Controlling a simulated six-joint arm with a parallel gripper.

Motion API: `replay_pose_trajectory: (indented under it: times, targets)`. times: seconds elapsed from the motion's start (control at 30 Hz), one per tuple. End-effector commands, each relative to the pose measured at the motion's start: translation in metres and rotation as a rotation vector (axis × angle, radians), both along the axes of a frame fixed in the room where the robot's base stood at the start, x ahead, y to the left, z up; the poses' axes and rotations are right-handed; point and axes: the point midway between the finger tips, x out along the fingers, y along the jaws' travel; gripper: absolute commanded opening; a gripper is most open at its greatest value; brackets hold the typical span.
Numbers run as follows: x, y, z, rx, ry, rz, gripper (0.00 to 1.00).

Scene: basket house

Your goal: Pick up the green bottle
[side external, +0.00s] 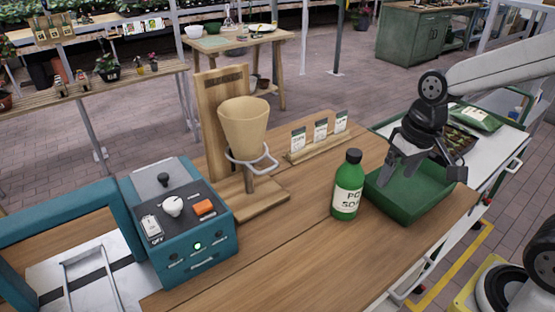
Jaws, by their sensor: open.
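The green bottle (348,187) stands upright on the wooden table, with a black cap and a white label reading "PO" and "SO" in part. My gripper (404,178) is open and empty. It points down over the green tray (418,208), to the right of the bottle and apart from it. My gripper hides part of the tray's far side.
Left of the bottle stands a wooden stand (222,130) with a tan funnel-shaped cup (243,128) in a metal ring. Behind the bottle is a rack of seed packets (320,135). A teal machine (190,225) sits at the left. Bare tabletop lies in front of the bottle.

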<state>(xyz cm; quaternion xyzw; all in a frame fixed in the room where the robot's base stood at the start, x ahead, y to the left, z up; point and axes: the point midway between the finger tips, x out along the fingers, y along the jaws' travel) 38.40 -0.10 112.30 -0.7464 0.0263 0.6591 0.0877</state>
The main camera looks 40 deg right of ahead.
Motion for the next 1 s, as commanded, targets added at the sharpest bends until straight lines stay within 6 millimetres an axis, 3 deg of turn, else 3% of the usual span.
replay_pose_trajectory:
  times: [0.37,0.57,0.77,1.0]
  targets:
    - [-0.012,0.004,-0.019,0.242,0.222,-0.324,0.93]
    - [-0.010,0.010,-0.024,0.505,0.414,-0.623,0.93]
    - [0.006,0.010,-0.019,0.808,0.580,-0.902,0.93]
    - [0.038,-0.014,-0.005,1.213,0.727,-1.186,0.93]
